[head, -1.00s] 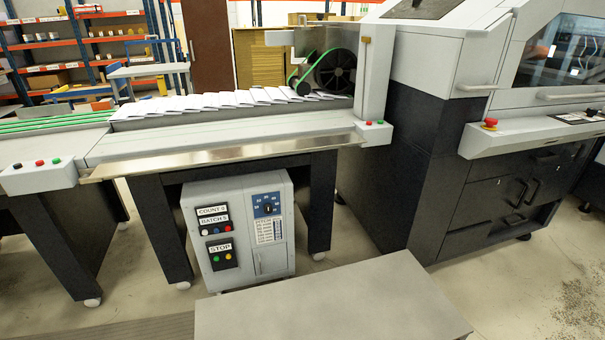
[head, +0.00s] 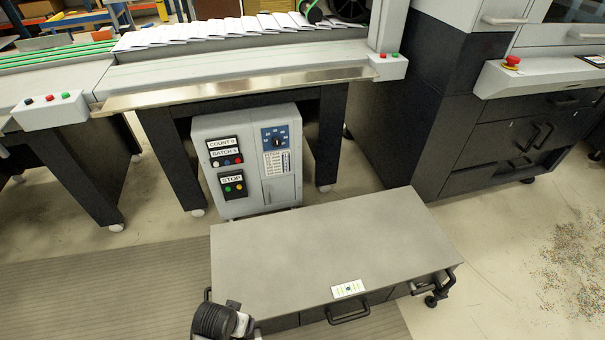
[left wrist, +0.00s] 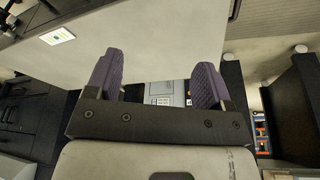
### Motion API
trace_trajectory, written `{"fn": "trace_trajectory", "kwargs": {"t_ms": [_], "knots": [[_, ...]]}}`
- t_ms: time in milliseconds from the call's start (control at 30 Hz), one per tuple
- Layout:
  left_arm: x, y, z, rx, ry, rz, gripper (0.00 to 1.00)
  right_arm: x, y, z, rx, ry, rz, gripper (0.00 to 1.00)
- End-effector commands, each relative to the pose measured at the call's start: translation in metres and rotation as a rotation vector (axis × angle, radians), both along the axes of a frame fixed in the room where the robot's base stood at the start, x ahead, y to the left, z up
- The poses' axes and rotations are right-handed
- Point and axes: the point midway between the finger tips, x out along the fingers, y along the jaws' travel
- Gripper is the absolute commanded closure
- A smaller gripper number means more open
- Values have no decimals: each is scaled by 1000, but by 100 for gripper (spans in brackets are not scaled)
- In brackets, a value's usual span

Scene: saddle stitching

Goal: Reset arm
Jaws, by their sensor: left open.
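My left gripper (left wrist: 158,85) shows in the left wrist view with its two purple ridged fingers wide apart and nothing between them. Beyond the fingers in that view are the grey cabinet top and, between the fingertips, the control box. In the head view a dark, rounded part of my arm (head: 215,320) shows at the bottom, by the near left corner of the grey cabinet (head: 320,245). No gripper fingers show in the head view. My right gripper is in neither view.
The cabinet top is bare except for a small white label (head: 348,289) at its front edge. Behind it stand the control box (head: 250,165) with a dial and STOP panel, and the conveyor (head: 240,65) carrying folded sheets. A large machine (head: 470,110) stands at the right.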

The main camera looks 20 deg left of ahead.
Motion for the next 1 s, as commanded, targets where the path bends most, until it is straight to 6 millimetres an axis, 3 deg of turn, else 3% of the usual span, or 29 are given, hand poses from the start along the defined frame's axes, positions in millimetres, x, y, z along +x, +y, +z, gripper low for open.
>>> {"fn": "trace_trajectory", "kwargs": {"t_ms": [33,100,200,300,433,600,1000], "knots": [[-6,-9,47,10,-34,-49,25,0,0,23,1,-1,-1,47],[-15,-24,90,14,-79,-112,25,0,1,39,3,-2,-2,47],[-30,-44,146,22,-147,-201,25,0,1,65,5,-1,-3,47],[-52,-61,189,23,-173,-280,25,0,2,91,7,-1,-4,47],[-84,-73,211,20,-112,-351,25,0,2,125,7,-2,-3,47],[-123,-69,239,21,-14,-369,25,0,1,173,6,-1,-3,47],[-119,-68,371,22,-24,-366,25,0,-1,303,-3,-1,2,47]]}}
